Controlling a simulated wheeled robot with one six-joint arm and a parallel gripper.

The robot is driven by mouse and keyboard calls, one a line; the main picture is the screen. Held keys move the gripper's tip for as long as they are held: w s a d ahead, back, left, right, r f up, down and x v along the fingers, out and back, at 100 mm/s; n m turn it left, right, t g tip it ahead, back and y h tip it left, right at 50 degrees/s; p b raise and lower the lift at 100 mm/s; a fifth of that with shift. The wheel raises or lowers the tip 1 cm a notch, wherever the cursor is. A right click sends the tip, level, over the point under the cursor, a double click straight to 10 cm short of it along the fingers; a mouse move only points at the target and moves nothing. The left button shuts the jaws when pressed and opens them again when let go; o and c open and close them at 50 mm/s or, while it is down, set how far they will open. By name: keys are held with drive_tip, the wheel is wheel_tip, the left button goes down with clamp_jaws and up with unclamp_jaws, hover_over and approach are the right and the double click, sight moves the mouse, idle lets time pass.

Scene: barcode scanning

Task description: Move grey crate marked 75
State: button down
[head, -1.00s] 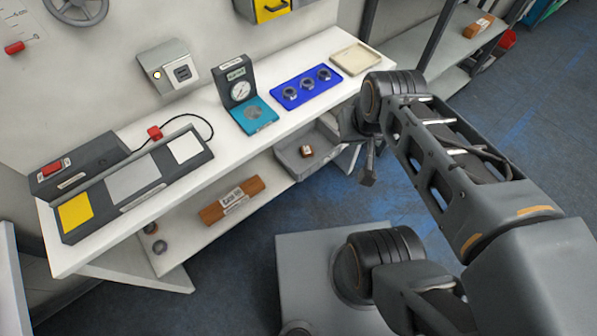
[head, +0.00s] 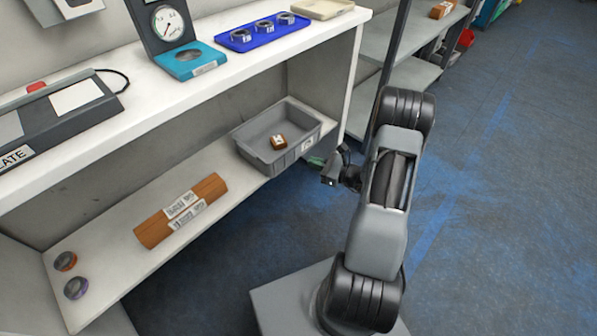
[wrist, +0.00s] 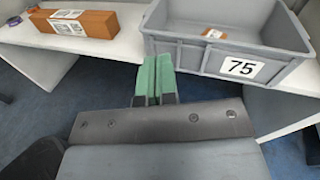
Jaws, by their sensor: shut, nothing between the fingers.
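The grey crate marked 75 (head: 262,152) sits on the lower shelf of the bench, at its right end, with a small brown labelled block (head: 279,142) inside. In the wrist view the crate (wrist: 190,56) is close ahead and to the right, its white 75 label facing me. My gripper (head: 316,161) is just in front of the crate's right side, below the bench top. In the wrist view its green fingertips (wrist: 156,75) are shut and empty, in front of the crate's left front corner. I cannot tell whether they touch it.
A long brown labelled box (head: 181,211) lies on the lower shelf (head: 110,246) left of the crate, with two rings at the shelf's left end. The bench top (head: 215,88) overhangs the crate. A blue tray (head: 262,32) with rings stands on it. The floor in front is clear.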

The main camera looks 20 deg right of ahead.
drive_tip(key=d+f+m+t+h+b, duration=0.25)
drive_tip(key=d+f+m+h, duration=0.2)
drive_tip(key=f, duration=0.35)
drive_tip(key=b, duration=0.4)
approach(294, 152)
drive_tip(key=shift+t+y, duration=0.25)
drive_tip(key=shift+t, duration=0.1)
drive_tip(key=x, duration=0.7)
drive_tip(key=shift+w+f, duration=0.25)
drive_tip(key=shift+f, duration=0.15)
drive_tip(key=shift+a, duration=0.1)
